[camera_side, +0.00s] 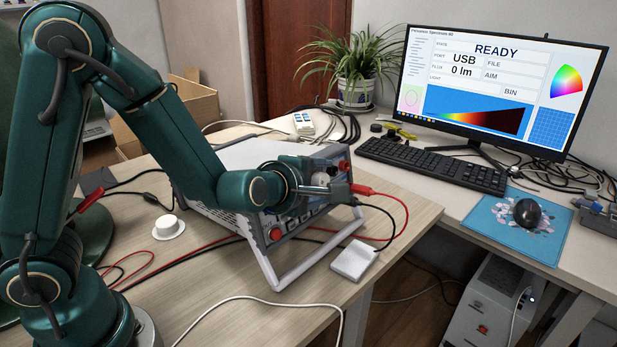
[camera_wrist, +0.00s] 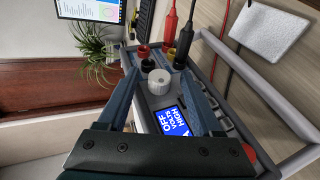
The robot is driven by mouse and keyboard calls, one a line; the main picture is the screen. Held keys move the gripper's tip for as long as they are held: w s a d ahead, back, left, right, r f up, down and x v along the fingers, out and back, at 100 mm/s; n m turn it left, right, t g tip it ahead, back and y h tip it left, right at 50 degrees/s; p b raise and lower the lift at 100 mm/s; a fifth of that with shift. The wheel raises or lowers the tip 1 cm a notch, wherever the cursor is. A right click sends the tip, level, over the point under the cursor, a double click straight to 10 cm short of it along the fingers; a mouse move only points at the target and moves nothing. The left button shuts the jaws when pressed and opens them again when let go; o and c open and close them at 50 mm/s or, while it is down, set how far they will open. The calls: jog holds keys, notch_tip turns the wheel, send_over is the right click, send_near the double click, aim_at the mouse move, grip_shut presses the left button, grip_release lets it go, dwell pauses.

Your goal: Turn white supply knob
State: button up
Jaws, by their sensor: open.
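The white supply knob (camera_wrist: 160,82) is on the front panel of the power supply (camera_wrist: 229,58), beside a blue display (camera_wrist: 172,121) that reads OFF, VOLTS and HIGH. My gripper (camera_wrist: 158,77) is open, with one dark finger on each side of the knob in the wrist view. I cannot tell whether the fingers touch it. In the side view my gripper (camera_side: 335,188) is in front of the upper right of the supply (camera_side: 240,165), and the knob is largely hidden there.
Red and black leads (camera_side: 375,192) plug in close beside my gripper. A red knob (camera_side: 276,234) is low on the panel. A white square block (camera_side: 354,260) and a white round piece (camera_side: 168,227) lie on the table. The monitor (camera_side: 497,90) reads READY and 0 lm.

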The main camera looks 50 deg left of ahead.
aim_at(326, 178)
jog(key=shift+s+d+r, duration=0.2)
jog(key=shift+s, duration=0.2)
jog(key=shift+s+d+r, duration=0.25)
jog(key=shift+s+r, duration=0.5)
jog(key=shift+s, duration=0.05)
notch_tip(326, 178, up, 6)
jog(key=shift+r, duration=0.15)
jog(key=shift+a, duration=0.1)
